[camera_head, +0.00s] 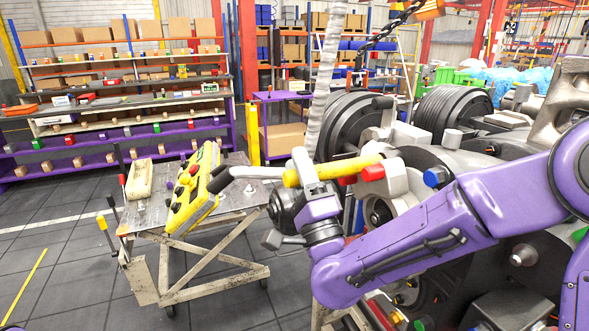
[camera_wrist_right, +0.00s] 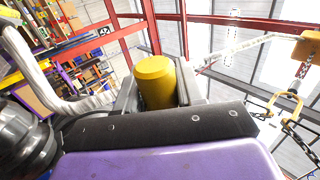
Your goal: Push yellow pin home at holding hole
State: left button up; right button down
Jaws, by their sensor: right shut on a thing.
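The yellow pin (camera_head: 335,168) lies almost level in the head view, in front of the large grey axle assembly (camera_head: 465,165). My right gripper (camera_head: 306,172) is shut on the pin near its left end. In the right wrist view, the pin's round yellow end (camera_wrist_right: 155,75) shows between the two fingers (camera_wrist_right: 160,92). The pin's right end reaches close to a red part (camera_head: 373,173) on the assembly. I cannot tell whether they touch or whether the pin is in a hole. The holding hole cannot be made out. My left gripper is not in view.
A metal cart (camera_head: 150,212) with a yellow control box (camera_head: 193,185) stands left of my right gripper. A pale ribbed hose (camera_head: 325,80) hangs behind it. A blue knob (camera_head: 434,177) sits on the assembly. Open floor (camera_head: 60,265) lies at the left, before stocked shelves.

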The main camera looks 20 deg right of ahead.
jog(key=shift+d, duration=0.25)
jog(key=c, duration=0.6)
grip_release()
jog(key=b+v, duration=1)
jog(key=b, duration=0.8)
jog(key=shift+s+f, duration=0.1)
jog(key=shift+s, duration=0.15)
